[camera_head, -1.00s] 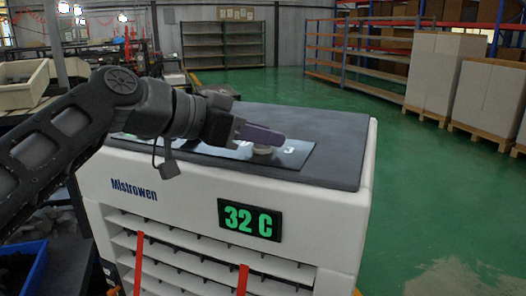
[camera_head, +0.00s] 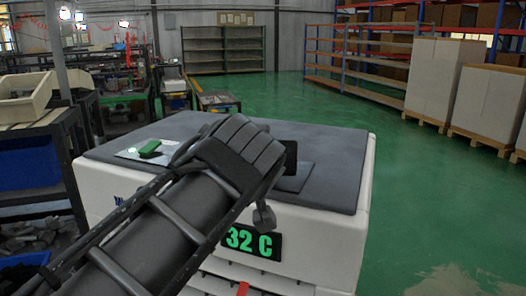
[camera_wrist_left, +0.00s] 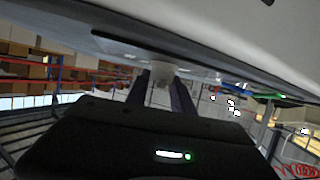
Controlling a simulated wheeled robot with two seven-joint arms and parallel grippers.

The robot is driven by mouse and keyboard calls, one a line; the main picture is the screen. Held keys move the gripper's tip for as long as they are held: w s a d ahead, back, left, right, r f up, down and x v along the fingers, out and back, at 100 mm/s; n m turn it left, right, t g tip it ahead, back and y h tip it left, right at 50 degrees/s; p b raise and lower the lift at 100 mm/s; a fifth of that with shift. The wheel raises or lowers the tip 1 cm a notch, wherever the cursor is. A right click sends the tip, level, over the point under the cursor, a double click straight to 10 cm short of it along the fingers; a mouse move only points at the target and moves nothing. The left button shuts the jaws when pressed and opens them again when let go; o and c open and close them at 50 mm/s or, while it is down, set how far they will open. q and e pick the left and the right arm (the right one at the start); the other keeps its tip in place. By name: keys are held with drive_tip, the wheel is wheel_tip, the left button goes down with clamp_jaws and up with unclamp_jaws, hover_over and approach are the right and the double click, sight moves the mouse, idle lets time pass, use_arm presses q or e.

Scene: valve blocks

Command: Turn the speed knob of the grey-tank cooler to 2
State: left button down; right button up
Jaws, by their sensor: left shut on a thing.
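The white cooler (camera_head: 330,226) with a dark grey top (camera_head: 330,150) stands in front of me. Its green display (camera_head: 252,242) reads 32 C. My left arm crosses its front and hides most of the control panel (camera_head: 295,178) and the knob in the head view. In the left wrist view, the pale speed knob (camera_wrist_left: 160,69) sits between the fingers of my left gripper (camera_wrist_left: 163,84), which is shut on it. I cannot read the knob's setting. No tank shows, so its colour cannot be told. My right gripper is out of view.
Workbenches with bins (camera_head: 30,100) stand at the left. Boxes on pallets (camera_head: 435,75) stand at the right. The green floor (camera_head: 440,200) right of the cooler is clear.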

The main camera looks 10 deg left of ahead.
use_arm(q)
drive_tip(key=shift+f+n+y, duration=0.25)
drive_tip(key=shift+n+y, duration=0.25)
drive_tip(key=shift+n, duration=0.1)
drive_tip(key=shift+f, duration=0.1)
drive_tip(key=c, duration=1.5)
unclamp_jaws()
drive_tip(key=o, duration=0.4)
drive_tip(key=shift+r, duration=0.2)
drive_tip(key=shift+s, duration=0.1)
drive_tip(key=shift+b+v, duration=0.7)
drive_tip(key=shift+v, duration=3.1)
drive_tip(key=shift+d+r, duration=0.1)
drive_tip(key=shift+r, duration=0.05)
